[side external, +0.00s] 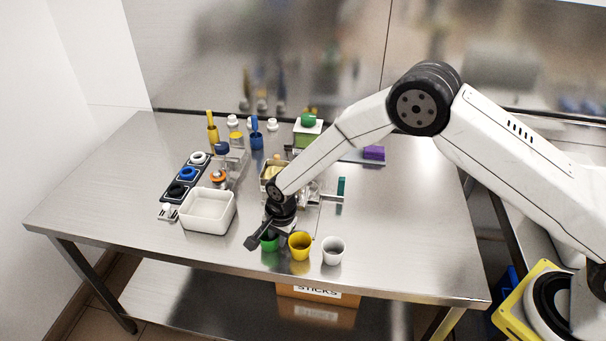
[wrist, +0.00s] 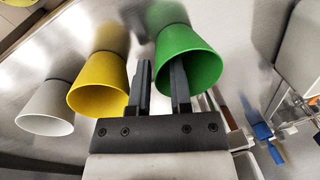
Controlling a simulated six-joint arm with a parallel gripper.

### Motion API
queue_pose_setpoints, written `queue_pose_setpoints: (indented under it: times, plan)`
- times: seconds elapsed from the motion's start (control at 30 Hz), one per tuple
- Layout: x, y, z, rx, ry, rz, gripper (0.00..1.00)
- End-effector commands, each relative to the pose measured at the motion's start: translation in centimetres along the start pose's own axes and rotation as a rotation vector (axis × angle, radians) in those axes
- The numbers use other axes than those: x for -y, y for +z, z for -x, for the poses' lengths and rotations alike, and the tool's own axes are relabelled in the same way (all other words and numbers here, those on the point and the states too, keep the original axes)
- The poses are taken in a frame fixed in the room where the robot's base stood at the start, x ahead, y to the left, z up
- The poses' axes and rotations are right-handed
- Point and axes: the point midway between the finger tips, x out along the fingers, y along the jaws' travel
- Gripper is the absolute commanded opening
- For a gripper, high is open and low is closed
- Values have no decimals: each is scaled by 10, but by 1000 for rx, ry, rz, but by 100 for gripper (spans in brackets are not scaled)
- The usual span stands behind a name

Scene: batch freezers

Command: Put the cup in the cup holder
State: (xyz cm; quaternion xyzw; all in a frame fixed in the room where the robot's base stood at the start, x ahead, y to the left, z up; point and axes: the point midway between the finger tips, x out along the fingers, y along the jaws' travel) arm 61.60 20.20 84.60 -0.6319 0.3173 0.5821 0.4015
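Three cups stand in a row near the table's front edge: a green cup (side external: 270,244), a yellow cup (side external: 300,247) and a white cup (side external: 333,251). My gripper (side external: 268,231) is low over the green cup and partly hides it. In the wrist view the gripper (wrist: 161,63) is open. Its right finger overlaps the mouth of the green cup (wrist: 190,45), and its left finger lies just left of that cup's rim. I cannot tell whether the right finger is inside the cup or whether either finger touches it. I cannot single out the cup holder.
A white bin (side external: 207,224) stands left of my gripper. Behind it is a black rack (side external: 172,197) with white, blue and black round pieces. Small bottles, a blue container (side external: 257,141) and a purple block (side external: 374,153) stand farther back. The table's right side is clear.

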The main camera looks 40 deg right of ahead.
Motion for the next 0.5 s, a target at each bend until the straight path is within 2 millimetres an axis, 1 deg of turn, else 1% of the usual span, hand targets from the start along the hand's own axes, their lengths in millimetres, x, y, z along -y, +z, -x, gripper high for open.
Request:
queue_pose_setpoints:
  times: [0.33,0.37,0.4,0.43,0.5]
  plan:
    - [0,0,0,0,0,0,25]
    - [0,0,0,0,0,0,22]
    - [0,0,0,0,0,0,9]
    - [0,0,0,0,0,0,0]
    - [0,0,0,0,0,0,0]
